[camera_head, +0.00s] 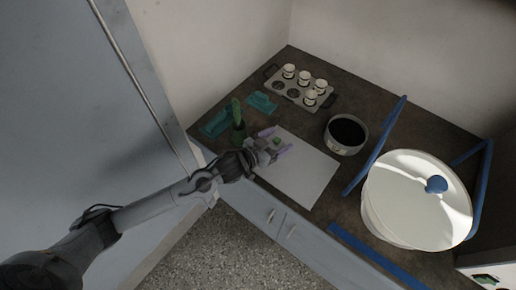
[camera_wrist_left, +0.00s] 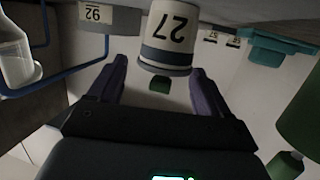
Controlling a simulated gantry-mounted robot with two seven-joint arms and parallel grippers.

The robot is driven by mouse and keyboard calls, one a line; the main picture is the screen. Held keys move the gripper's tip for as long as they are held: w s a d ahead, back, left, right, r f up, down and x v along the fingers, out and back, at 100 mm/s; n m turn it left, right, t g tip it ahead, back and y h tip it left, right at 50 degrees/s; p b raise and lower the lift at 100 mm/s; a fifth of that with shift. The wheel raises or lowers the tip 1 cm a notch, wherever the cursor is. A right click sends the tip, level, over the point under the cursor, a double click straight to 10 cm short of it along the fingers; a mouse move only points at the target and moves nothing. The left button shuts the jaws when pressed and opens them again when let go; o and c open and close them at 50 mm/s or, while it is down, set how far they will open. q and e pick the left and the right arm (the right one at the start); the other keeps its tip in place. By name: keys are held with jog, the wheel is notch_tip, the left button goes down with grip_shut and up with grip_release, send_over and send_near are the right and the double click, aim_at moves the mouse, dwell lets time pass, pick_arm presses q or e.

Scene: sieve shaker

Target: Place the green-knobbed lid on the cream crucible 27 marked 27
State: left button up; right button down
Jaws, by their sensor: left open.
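The cream crucible 27 (camera_wrist_left: 168,40) appears upside down in the left wrist view, with a dark band and its number facing me. A green knob (camera_wrist_left: 160,86) shows at its rim end, between my fingers. The knob also shows in the head view (camera_head: 277,141), over the pale mat. The lid seems to lie on the crucible's rim; its plate is hard to make out, and I cannot tell whether it is fully seated. My left gripper (camera_head: 274,142) is open, its purple fingers apart on either side of the knob (camera_wrist_left: 158,88). My right gripper is out of view.
A rack (camera_head: 270,86) with several crucibles stands at the back. A dark pan (camera_head: 347,133) is right of the white mat (camera_head: 305,180). Teal holders (camera_head: 215,123) and a green upright item (camera_head: 237,112) are at left. Blue rails (camera_head: 376,146) border the large white drum (camera_head: 400,190).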

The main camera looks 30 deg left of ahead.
pick_arm(q)
jog(key=r+p+v, duration=0.1)
jog(key=p+v, duration=0.1)
jog(key=v, duration=1)
jog(key=s+f+n+g+y, duration=0.1)
jog(key=s+g, duration=0.4)
jog(key=s, duration=0.5)
jog(key=s+f+n+g+y, duration=0.1)
jog(key=s+f+g+y, duration=0.3)
jog(key=s, duration=0.6)
notch_tip(320, 180, down, 2)
jog(key=shift+s+a+f+g, duration=0.2)
jog(key=shift+s+g, duration=0.15)
jog(key=shift+g, duration=0.65)
jog(key=shift+r, duration=0.1)
notch_tip(320, 180, up, 36)
jog(key=p, duration=3.5)
jog(key=shift+p, duration=0.4)
